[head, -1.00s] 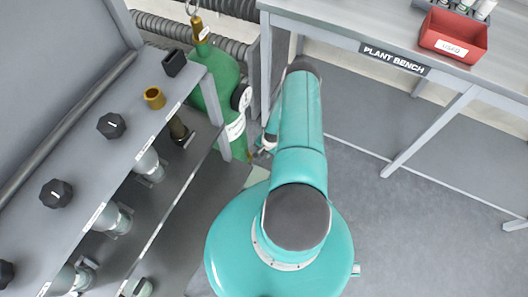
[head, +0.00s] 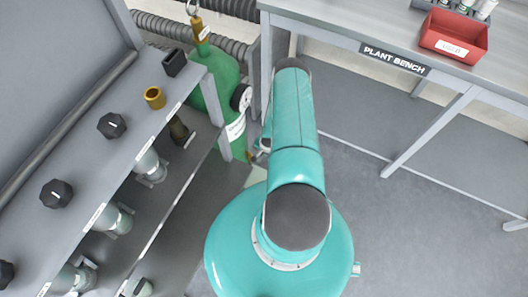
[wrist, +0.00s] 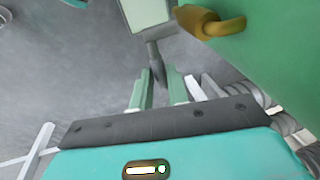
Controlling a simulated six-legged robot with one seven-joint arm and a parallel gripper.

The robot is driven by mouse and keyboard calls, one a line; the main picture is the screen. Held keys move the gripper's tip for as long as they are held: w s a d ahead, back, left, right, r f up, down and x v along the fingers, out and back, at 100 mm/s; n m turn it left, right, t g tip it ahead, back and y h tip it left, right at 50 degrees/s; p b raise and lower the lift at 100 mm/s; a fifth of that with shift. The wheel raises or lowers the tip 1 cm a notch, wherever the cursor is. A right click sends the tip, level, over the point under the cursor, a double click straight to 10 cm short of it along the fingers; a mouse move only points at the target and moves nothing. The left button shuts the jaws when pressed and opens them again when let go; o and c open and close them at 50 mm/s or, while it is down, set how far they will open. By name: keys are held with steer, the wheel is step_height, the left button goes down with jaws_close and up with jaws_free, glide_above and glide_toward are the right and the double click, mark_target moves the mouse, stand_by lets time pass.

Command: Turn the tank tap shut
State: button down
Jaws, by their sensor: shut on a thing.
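The green tank (head: 221,75) stands upright between the shelf unit and the bench. It also fills the upper right of the wrist view (wrist: 275,55), with a brass fitting (wrist: 208,22) on its side. The lever's join to the tap is not clear. In the head view, my arm hides most of the gripper and the tap.
The shelf unit (head: 85,150) with black knobs stands left, close to the tank. The plant bench (head: 350,25) holds a red bin (head: 453,38). Open grey floor (head: 430,250) lies to the right.

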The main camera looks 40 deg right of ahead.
steer(key=c, duration=1.4)
jaws_free()
steer(key=shift+o, duration=0.2)
steer(key=shift+r, duration=0.15)
steer(key=v, duration=1.3)
steer(key=shift+r, duration=0.25)
steer(key=shift+s, duration=0.15)
